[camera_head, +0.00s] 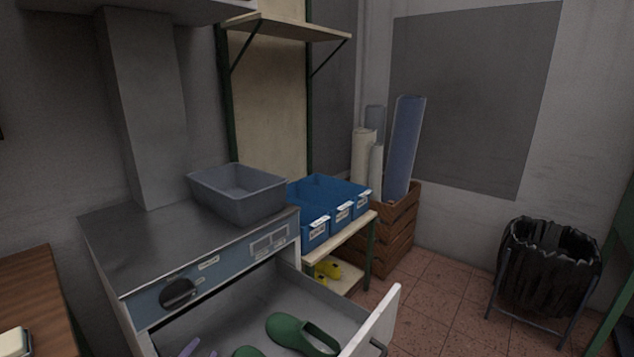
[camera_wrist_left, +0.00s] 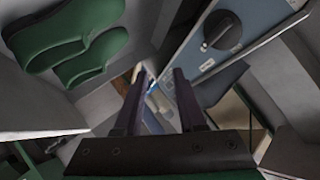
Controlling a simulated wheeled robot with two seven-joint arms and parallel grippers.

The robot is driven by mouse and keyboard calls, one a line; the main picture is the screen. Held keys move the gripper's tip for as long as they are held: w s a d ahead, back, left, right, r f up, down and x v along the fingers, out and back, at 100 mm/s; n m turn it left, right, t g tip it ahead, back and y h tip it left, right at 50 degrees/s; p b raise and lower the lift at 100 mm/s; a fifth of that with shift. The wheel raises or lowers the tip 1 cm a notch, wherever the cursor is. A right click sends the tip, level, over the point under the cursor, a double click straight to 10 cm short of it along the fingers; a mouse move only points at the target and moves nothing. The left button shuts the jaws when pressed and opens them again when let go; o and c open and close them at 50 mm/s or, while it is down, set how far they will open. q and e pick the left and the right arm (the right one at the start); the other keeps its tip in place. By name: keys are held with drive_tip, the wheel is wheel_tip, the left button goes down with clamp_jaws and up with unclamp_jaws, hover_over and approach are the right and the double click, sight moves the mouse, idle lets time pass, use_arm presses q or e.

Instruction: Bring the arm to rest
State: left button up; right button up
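My left gripper (camera_head: 198,348) shows only as purple fingertips at the bottom edge of the head view, over the open drawer (camera_head: 225,312). In the left wrist view my left gripper (camera_wrist_left: 161,80) has its two dark fingers apart with nothing held between them. In the wrist view the green lasts (camera_wrist_left: 62,35) are at the upper left, apart from the fingers. My right gripper is in neither view.
The drawer front (camera_head: 376,322) sticks out from the steel cabinet (camera_head: 160,240). A grey bin (camera_head: 240,197) stands on the cabinet. Blue labelled boxes (camera_head: 316,232) stand on a small table beside it. A wooden counter (camera_head: 35,295) is at the left. The tiled floor at right is partly clear.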

use_arm(q)
drive_tip(key=s+f+n+g+h, duration=0.1)
drive_tip(key=s+f+n+g, duration=0.4)
drive_tip(key=s+f+g, duration=0.75)
drive_tip(key=s+f+t+b, duration=0.1)
drive_tip(key=s+f+b, duration=0.1)
drive_tip(key=f, duration=1)
drive_tip(key=s+f+t+b, duration=0.2)
drive_tip(key=s+f+b, duration=0.1)
drive_tip(key=f, duration=1)
drive_tip(key=s+a+f+g+b, duration=0.1)
drive_tip(key=s+a+f+b, duration=0.15)
drive_tip(key=s+f, duration=0.7)
drive_tip(key=s+a+f+g+b, duration=0.1)
drive_tip(key=s+f+b, duration=0.35)
drive_tip(key=f, duration=0.85)
drive_tip(key=s+r+p, duration=0.4)
drive_tip(key=r+p, duration=1)
drive_tip(key=p, duration=0.3)
drive_tip(key=shift+r+m, duration=0.3)
